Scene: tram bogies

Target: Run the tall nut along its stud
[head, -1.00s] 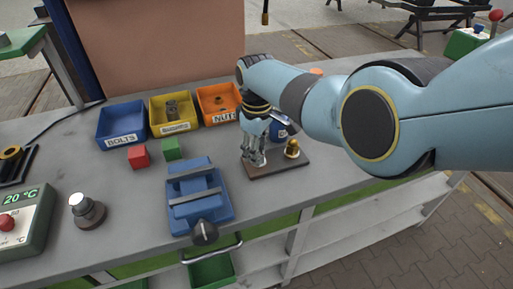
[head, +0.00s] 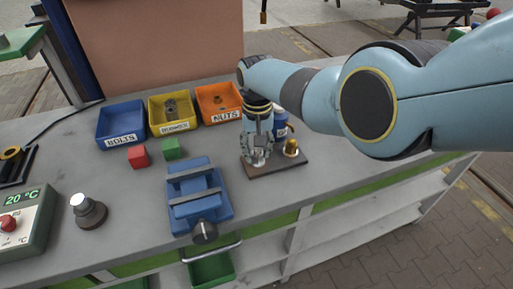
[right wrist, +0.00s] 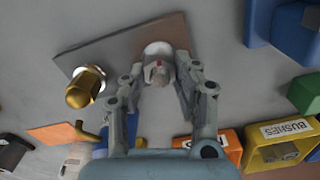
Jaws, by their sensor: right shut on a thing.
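A flat dark brown base plate (head: 284,166) lies on the bench. At its right part stands a brass nut-like piece (head: 291,148), which also shows in the right wrist view (right wrist: 84,88). My right gripper (head: 257,161) points down at the left part of the plate. In the right wrist view its fingers (right wrist: 159,74) are shut on a pale grey round piece with a small reddish tip (right wrist: 158,60), which looks like the tall nut on its stud. The gripper hides this piece in the head view, and the thread cannot be made out. My left gripper is not in view.
A blue vise (head: 199,196) stands left of the plate. Blue (head: 122,124), yellow (head: 174,111) and orange (head: 217,103) bins line the back. Red (head: 138,156) and green (head: 171,148) blocks lie before them. A blue can (head: 280,121) stands close behind the gripper.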

